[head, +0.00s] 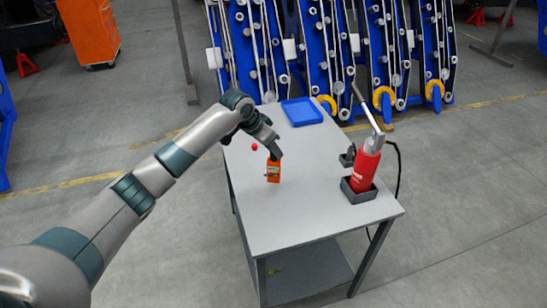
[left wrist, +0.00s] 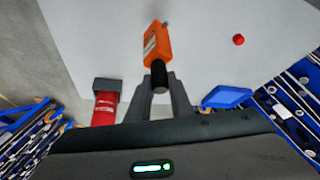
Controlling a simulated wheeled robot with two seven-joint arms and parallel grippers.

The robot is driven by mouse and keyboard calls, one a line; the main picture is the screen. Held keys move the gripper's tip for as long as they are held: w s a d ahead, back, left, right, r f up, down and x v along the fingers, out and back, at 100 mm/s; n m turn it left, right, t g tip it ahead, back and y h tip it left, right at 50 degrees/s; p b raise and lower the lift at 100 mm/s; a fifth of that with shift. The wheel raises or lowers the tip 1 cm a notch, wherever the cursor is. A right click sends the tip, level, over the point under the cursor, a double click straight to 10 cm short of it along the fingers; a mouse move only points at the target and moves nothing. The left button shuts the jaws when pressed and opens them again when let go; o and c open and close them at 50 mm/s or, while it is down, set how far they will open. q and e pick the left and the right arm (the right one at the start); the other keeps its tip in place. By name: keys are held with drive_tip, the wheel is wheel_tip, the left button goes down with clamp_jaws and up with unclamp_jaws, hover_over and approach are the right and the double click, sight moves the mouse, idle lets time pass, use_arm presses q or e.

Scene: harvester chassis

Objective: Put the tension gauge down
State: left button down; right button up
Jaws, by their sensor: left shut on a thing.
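The orange tension gauge (head: 273,171) is at my left gripper (head: 274,153), over the middle of the grey table (head: 280,225). In the left wrist view the gauge (left wrist: 157,44) has an orange body and a black grip, and the fingers of my left gripper (left wrist: 158,84) are shut on the black grip. The gauge hangs below the fingers in the head view. I cannot tell whether its lower end touches the table top. My right gripper is not in view.
A red bottle-like tool (head: 364,171) stands in a dark holder at the table's right. A blue tray (head: 302,112) lies at the far end. A small red ball (head: 254,147) is left of the gauge. Blue machine frames (head: 300,45) stand behind. The table's near part is clear.

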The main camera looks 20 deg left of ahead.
sight(271, 155)
use_arm(q)
drive_tip(key=shift+f+p, duration=0.35)
drive_tip(key=shift+f, duration=0.1)
wheel_tip(271, 155, down, 2)
drive_tip(key=shift+p, duration=0.45)
drive_tip(key=shift+f, duration=0.5)
drive_tip(key=c, duration=1.6)
unclamp_jaws()
drive_tip(key=shift+f, duration=0.1)
